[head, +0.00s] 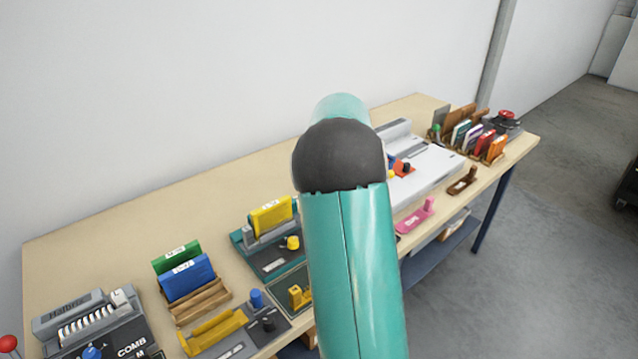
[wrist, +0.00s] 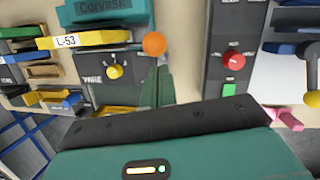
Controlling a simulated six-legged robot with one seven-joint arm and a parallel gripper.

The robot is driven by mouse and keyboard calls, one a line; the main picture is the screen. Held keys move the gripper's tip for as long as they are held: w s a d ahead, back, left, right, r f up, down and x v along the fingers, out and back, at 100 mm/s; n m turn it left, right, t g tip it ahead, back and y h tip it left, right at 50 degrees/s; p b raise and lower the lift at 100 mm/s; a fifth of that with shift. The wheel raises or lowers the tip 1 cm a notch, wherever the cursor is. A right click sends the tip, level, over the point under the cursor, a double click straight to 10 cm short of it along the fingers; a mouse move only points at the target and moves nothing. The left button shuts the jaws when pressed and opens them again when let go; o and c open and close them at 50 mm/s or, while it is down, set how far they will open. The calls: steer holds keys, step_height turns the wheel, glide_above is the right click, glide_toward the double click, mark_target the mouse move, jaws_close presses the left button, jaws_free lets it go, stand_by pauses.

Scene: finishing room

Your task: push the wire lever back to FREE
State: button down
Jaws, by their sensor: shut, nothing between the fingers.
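A teal machine marked Corvask (wrist: 103,10) shows in the wrist view, with a yellow dial (wrist: 115,71) on its dark panel. An orange ball knob (wrist: 154,44) stands at this machine's right side and looks like a lever's end. I cannot read WIRE or FREE anywhere. In the head view the teal machine (head: 272,262) is left of my arm, which hides its right side and the knob. My gripper (wrist: 175,118) shows as a dark and teal body across the bottom of the wrist view.
A grey panel with a red knob (wrist: 233,58) and green button is right of the orange knob. A yellow binder (head: 271,216) stands in the teal machine. A comb machine (head: 90,318) and blue and green binders fill the bench's left. Bare wood (head: 130,222) runs along the wall.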

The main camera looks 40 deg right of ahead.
steer(key=v, duration=1.1)
steer(key=shift+s+d+r, duration=0.2)
steer(key=shift+a, duration=0.1)
